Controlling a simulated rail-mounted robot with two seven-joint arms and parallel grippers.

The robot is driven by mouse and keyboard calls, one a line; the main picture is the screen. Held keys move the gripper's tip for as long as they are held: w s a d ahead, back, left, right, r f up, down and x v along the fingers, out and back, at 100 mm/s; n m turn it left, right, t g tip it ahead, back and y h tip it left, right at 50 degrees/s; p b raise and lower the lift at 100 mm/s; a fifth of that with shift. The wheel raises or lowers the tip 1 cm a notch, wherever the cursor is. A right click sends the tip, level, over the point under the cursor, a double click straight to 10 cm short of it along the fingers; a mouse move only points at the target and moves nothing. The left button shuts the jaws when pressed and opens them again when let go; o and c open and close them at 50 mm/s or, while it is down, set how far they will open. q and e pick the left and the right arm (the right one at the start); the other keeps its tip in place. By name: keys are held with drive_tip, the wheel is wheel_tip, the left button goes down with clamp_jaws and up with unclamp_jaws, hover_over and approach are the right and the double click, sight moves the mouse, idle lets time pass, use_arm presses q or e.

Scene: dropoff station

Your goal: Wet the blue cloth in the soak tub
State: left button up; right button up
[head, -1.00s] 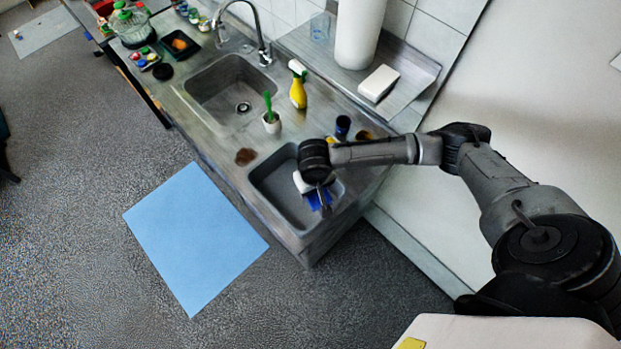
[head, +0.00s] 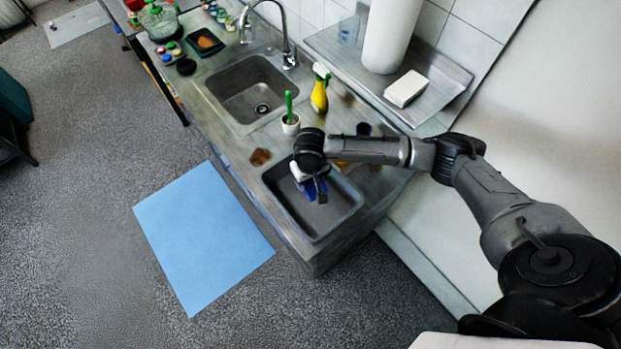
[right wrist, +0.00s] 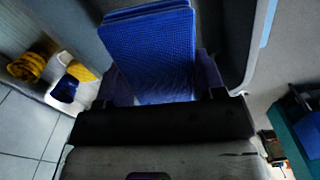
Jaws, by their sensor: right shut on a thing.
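My right gripper (head: 314,192) is over the near basin, which looks like the soak tub (head: 344,217), and points down into it. It is shut on the blue cloth (head: 310,188). In the right wrist view the folded, textured blue cloth (right wrist: 155,52) sticks out beyond the jaws, with grey basin walls around it. I cannot tell whether the cloth touches the tub's bottom or any water. My left gripper is not in view.
A second basin (head: 250,95) with a tap lies farther back. A light blue mat (head: 203,240) lies on the floor.

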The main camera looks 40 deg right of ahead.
sight(310, 186)
wheel_tip(310, 186, down, 2)
drive_tip(key=shift+f+b, duration=0.25)
drive_tip(key=shift+b, duration=0.95)
drive_tip(key=shift+f, duration=1)
drive_tip(key=shift+f+b, duration=0.45)
drive_tip(key=shift+f, duration=1.1)
drive_tip(key=shift+f+b, duration=0.35)
drive_tip(key=shift+f, duration=0.9)
